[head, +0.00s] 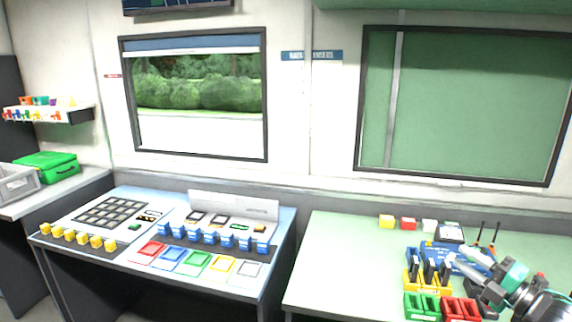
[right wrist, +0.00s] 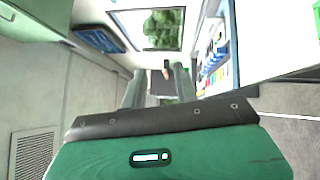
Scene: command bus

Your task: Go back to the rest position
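My right gripper (head: 464,261) is at the right of the head view, above the green-topped desk (head: 330,265) and close over the racks of coloured holders. Its two pale fingers point left and stand apart. In the right wrist view the fingers (right wrist: 157,88) also stand apart, with a dark shape showing between them that looks like background. I see nothing clearly held. My left gripper is not in view.
Near my right gripper are a yellow rack (head: 428,284), green holders (head: 421,306), red holders (head: 460,309), a blue rack (head: 440,252) and upright black antennas (head: 480,233). A control console (head: 205,240) stands left of the desk. The desk's left part is clear.

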